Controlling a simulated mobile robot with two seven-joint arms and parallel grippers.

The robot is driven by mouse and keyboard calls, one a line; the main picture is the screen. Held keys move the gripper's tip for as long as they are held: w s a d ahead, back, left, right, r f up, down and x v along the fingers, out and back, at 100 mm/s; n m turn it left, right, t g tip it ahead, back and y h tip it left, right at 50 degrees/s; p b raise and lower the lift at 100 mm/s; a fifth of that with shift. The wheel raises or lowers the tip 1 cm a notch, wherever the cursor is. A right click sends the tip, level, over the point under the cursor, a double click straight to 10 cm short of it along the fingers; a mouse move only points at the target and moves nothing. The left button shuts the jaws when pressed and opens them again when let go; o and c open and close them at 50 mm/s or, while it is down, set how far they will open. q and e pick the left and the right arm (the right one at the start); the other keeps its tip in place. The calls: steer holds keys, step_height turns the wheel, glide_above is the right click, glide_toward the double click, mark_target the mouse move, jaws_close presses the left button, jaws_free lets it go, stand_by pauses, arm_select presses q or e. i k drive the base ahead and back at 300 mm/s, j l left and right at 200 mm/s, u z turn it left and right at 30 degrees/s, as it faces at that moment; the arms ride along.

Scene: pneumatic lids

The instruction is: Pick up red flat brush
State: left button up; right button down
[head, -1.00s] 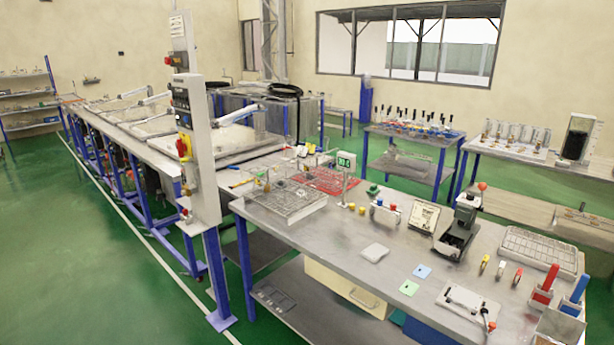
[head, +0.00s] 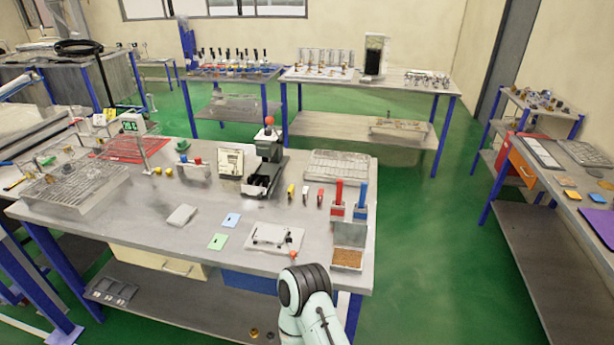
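A small red-ended piece (head: 320,195) lies on the grey workbench (head: 150,215) at the right end of a short row with a yellow one (head: 291,190) and another one (head: 305,193). It may be the red flat brush, but it is too small to tell. Right of it stand a red upright holder (head: 337,202) and a blue one (head: 361,204), each with a handle-like part sticking up. Neither of my grippers shows; only one of my arm links is seen at the bottom, in front of the bench's front right corner.
A clamp plate (head: 274,238), an open box with brown contents (head: 348,247) and a wire tray (head: 338,166) flank the row. A dark press (head: 268,160) stands behind left. Green floor (head: 420,230) is free right of the bench, before another table (head: 560,180).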

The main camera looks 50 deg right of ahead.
mark_target(340, 183)
steer(key=k+l, duration=0.1)
steer(key=l, duration=1.55)
steer(key=k+l, duration=0.15)
steer(key=l, duration=0.7)
steer(key=k+l, duration=0.1)
steer(key=l, duration=0.75)
